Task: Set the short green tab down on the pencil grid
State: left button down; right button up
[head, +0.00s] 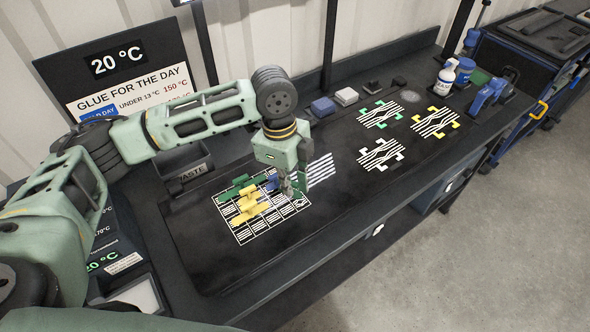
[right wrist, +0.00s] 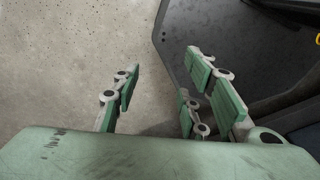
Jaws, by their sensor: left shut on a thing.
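The pencil grid (head: 244,236), a white-lined dark panel, lies on the near left of the bench mat. Yellow tabs (head: 250,206), a longer green tab (head: 233,188) and a blue tab (head: 271,182) rest on its upper part. My left gripper (head: 294,190) points down at the grid's right end. It is shut on a small green piece, apparently the short green tab; the fingers mostly hide it, and contact with the grid cannot be told. My right gripper (right wrist: 158,108) shows in the right wrist view, open and empty, with floor beyond its fingers.
A white-striped patch (head: 321,170) lies right of the grid. Blue and grey blocks (head: 323,106) stand behind; bottles (head: 446,77) and a blue tool (head: 488,92) are at the far end. Mat before the grid is clear.

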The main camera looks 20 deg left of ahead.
aim_at(296, 186)
pick_arm(q)
jog(key=m, duration=0.1)
jog(key=w+m, duration=0.2)
jog(key=shift+d+f+p, duration=0.2)
jog(key=shift+d+p, duration=0.05)
jog(key=shift+p, duration=0.05)
jog(key=m, duration=0.1)
jog(key=w+m, duration=0.1)
jog(key=shift+f+m+g, duration=0.3)
notch_tip(296, 186, down, 2)
jog(key=b, duration=0.2)
jog(key=shift+f+b, duration=0.2)
jog(key=shift+b, duration=0.1)
jog(key=shift+f+b, duration=0.8)
jog(key=shift+b, duration=0.25)
pick_arm(e)
jog(key=f, duration=0.1)
jog(key=w+f, duration=0.1)
jog(key=f, duration=0.1)
jog(key=shift+d+f, duration=0.2)
jog(key=shift+f, duration=0.1)
jog(key=shift+d, duration=0.3)
pick_arm(q)
jog(key=shift+f, duration=0.4)
pick_arm(e)
jog(key=shift+d, duration=0.1)
pick_arm(q)
jog(key=c, duration=1.8)
grip_release()
jog(key=shift+o, duration=0.2)
